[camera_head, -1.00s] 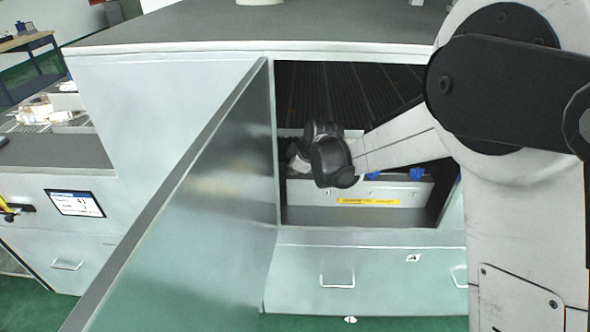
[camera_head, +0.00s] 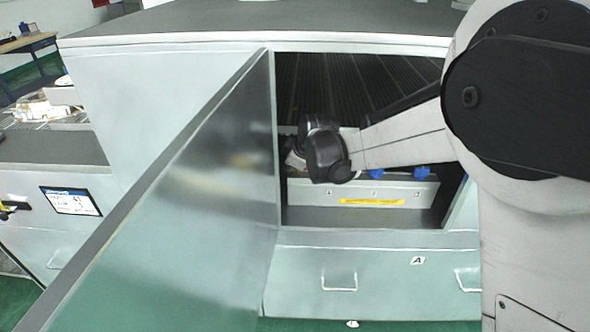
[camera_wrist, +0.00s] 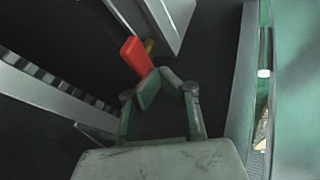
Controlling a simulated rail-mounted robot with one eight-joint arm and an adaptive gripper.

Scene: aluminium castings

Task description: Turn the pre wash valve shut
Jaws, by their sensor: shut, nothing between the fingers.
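A red lever (camera_wrist: 135,53) with a small yellowish part (camera_wrist: 149,45) beside it shows in the wrist view, just beyond my fingertips. No label on it is readable. My gripper (camera_wrist: 162,76) is shut and empty, its fingertips close to the red lever; I cannot tell whether they touch. In the head view my wrist is inside the open cabinet and hides the fingers. Two blue handles (camera_head: 376,174) (camera_head: 422,172) show behind and below my forearm, above a pale panel (camera_head: 400,191) with a yellow label strip (camera_head: 372,202). I cannot read which valve is which.
An open metal door (camera_head: 190,190) stands left of the cabinet opening, near my wrist. The cabinet's lower sill (camera_head: 370,238) and a drawer front (camera_head: 370,280) lie below. In the wrist view, a slotted rail (camera_wrist: 60,88) runs at left and a pale green wall (camera_wrist: 297,90) stands at right.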

